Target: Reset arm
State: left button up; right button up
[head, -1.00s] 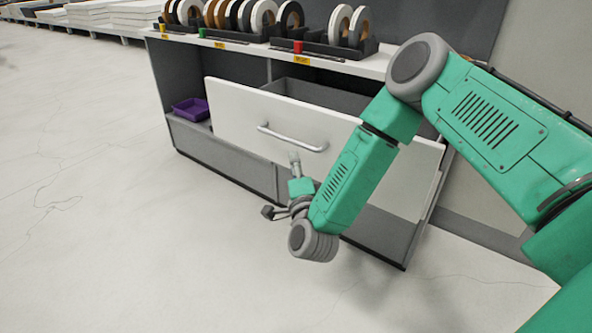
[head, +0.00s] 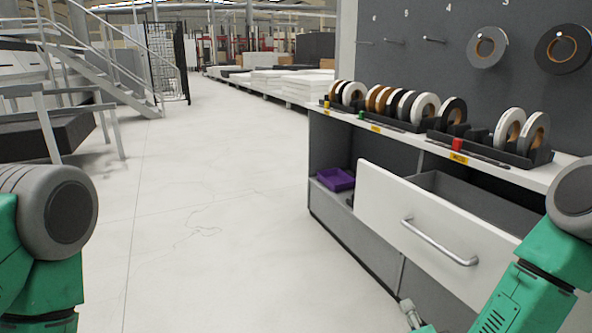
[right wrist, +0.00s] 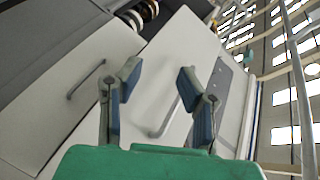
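My right arm comes in at the lower right of the head view, and part of its gripper (head: 410,312) shows at the bottom edge, below the handle of the open drawer. The right wrist view shows this gripper (right wrist: 158,82) open, with its two fingers apart and nothing held between them. A handle (right wrist: 165,118) on a white front shows behind the gap, apart from the fingers as far as I can tell. My left arm shows at the left edge of the head view; its gripper is out of view.
A grey cabinet stands at right with its white drawer (head: 400,217) pulled out, with a metal handle (head: 440,243). A purple tray (head: 336,179) sits in the open compartment. Edge-band rolls (head: 425,108) stand on the top. The floor (head: 200,240) in the middle is clear; stairs stand at left.

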jog(key=s+a+f+n+g+y+p, duration=0.1)
jog(key=s+a+f+n+g+y, duration=0.1)
jog(key=s+f+n+g, duration=0.3)
jog(key=s+a+f+n+g+y+p, duration=0.1)
jog(key=s+a+n+p, duration=0.1)
jog(key=s, duration=0.4)
pick_arm(q)
notch_tip(320, 180, up, 7)
jog(key=p, duration=0.3)
jog(key=shift+r, duration=0.2)
pick_arm(e)
jog(key=s+d+n+g, duration=0.2)
jog(key=s+n+g, duration=0.2)
jog(key=s, duration=0.6)
jog(key=s+d+n+g+h, duration=0.1)
jog(key=s+d+n+g, duration=0.2)
jog(key=s, duration=0.7)
jog(key=shift+s+d+f+n+g, duration=0.2)
jog(key=shift+s+d+n+g, duration=0.15)
jog(key=shift+g, duration=0.45)
jog(key=shift+w, duration=0.2)
